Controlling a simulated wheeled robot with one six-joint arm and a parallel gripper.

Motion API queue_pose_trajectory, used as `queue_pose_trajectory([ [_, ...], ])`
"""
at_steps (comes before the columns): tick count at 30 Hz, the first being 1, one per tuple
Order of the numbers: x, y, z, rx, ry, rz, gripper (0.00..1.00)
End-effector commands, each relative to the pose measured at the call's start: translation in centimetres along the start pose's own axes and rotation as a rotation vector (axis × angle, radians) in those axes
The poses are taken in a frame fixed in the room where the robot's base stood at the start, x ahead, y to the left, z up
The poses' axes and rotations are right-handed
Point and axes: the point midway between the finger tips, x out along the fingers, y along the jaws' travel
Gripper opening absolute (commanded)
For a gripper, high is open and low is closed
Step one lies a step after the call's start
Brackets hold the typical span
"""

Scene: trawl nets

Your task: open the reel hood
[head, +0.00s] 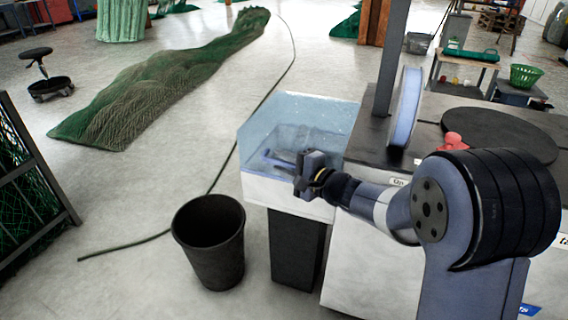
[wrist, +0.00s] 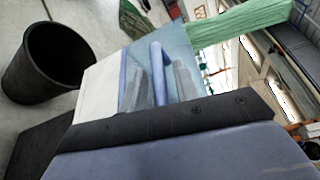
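The reel hood (head: 310,112) is a clear, pale blue box-shaped cover over a white base (head: 290,196) at the centre of the head view. It appears to sit down on that base; it also shows in the wrist view (wrist: 172,38). A blue bar (wrist: 156,65), likely its handle, runs along the near side. My gripper (head: 285,160) is at the hood's near side. Its two grey fingers are apart, one on each side of the bar in the wrist view. I cannot tell whether they touch it.
A black bin (head: 210,240) stands left of the hood's dark pedestal (head: 296,250). A counter with a blue wheel (head: 404,108), an upright post and a dark disc (head: 500,135) is on the right. A green net (head: 150,90) and a cable lie on the floor behind.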

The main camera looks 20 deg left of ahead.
Motion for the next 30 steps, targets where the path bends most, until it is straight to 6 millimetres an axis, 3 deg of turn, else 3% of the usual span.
queue_pose_trajectory([
  [10, 0.0, 0.0, 0.0, 0.000, 0.000, 0.000, 0.01],
  [23, -0.1, 0.0, 0.0, 0.000, 0.000, 0.000, 0.00],
  [30, -0.1, -1.2, 0.1, 0.021, 0.000, 0.008, 0.00],
])
